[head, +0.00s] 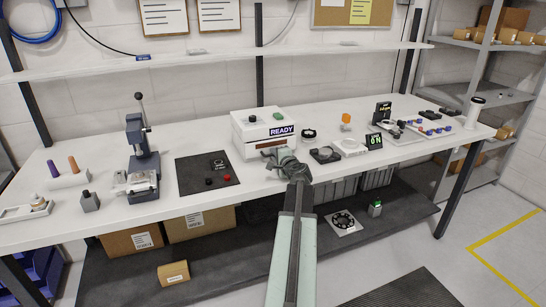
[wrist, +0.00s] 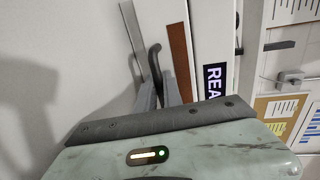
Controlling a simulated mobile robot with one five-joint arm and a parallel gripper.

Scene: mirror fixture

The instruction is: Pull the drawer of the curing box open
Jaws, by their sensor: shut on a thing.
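The curing box (head: 243,132) is a white box on the bench in the head view, with a READY display (head: 282,131) on its front. In the wrist view the box appears turned on its side, with READY (wrist: 214,88) at the right and a brown strip (wrist: 181,55) beside it. The drawer front (wrist: 158,20) is the white panel left of that strip and carries a dark curved handle (wrist: 153,58). My gripper (head: 269,155) is at the lower front of the box, its fingers (wrist: 160,92) shut on the handle. I cannot tell whether the drawer stands out at all.
A black mat (head: 207,172) with red and black buttons lies left of the box. A small press (head: 143,150) stands farther left. A round black part (head: 309,134) and a dark tray (head: 325,155) sit close on the right. Cardboard boxes (head: 200,224) stand under the bench.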

